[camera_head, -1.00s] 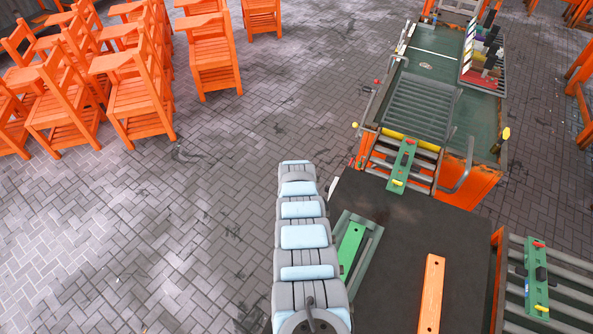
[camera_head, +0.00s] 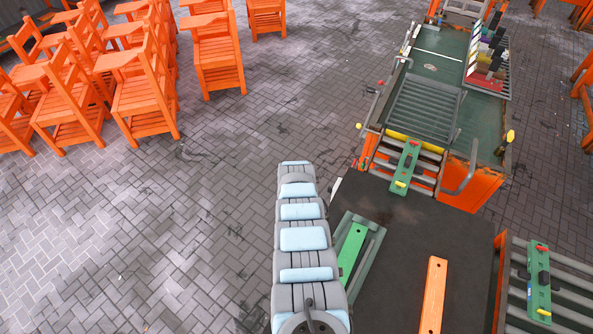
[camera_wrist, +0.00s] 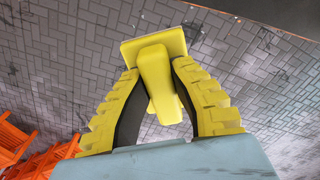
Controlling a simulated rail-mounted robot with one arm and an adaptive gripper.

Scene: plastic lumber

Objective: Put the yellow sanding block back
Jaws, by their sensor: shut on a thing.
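The yellow sanding block (camera_wrist: 153,48) shows in the wrist view as a flat yellow plate with a yellow handle. My gripper (camera_wrist: 156,76), with ribbed yellow fingers and dark inner pads, is shut on the handle from both sides. The plate is at the far end of the handle, and paved floor shows behind it. In the head view, a rack (camera_head: 470,75) of several coloured blocks with dark handles stands at the far right of the green workbench (camera_head: 425,62). My gripper and the yellow block do not show there.
A dark tabletop (camera_head: 395,265) carries an orange board (camera_head: 432,295) and a green board in a grey frame (camera_head: 372,262). A grey grille (camera_head: 425,107) lies on the bench. Rollers with green tools lie nearby. Orange chairs (camera_head: 145,90) stand at the left, with clear paving between.

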